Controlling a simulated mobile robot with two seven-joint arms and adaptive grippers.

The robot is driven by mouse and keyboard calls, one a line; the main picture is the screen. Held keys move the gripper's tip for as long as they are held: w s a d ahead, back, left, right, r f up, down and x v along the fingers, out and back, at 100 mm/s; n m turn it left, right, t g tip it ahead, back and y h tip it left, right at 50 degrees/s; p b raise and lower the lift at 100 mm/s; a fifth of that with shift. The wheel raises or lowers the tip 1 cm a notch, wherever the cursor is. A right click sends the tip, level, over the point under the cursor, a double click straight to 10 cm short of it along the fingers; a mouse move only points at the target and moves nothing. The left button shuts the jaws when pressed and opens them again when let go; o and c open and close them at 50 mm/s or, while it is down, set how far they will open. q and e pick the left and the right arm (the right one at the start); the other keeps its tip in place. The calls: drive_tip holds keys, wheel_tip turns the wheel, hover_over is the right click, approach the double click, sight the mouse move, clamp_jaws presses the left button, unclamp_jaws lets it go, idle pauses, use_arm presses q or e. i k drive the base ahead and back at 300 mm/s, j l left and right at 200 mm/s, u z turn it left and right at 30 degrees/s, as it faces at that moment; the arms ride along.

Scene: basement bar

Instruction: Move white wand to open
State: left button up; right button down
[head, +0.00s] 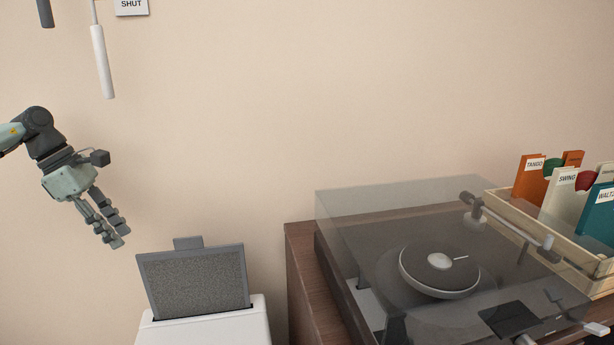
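The white wand (103,62) hangs against the wall at the upper left and tilts slightly; its thin upper stem runs out of the top of the view. A card reading SHUT (131,5) is just right of it, cut by the top edge. No sign reading open is in view. My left gripper (121,237) is below the wand, apart from it, with its fingers pointing down and right. The fingers look close together, but the angle hides whether there is a gap. I see nothing held. My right gripper is not in view.
A dark wand end (45,12) hangs left of the white one. A white bin-like box (205,325) with a raised dark panel stands below my gripper. A turntable under a clear cover (350,215) and a record crate (515,222) are at right. The wall between is bare.

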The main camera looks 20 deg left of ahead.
sight(97, 36)
drive_tip(key=k+l, duration=0.8)
drive_tip(key=k, duration=0.05)
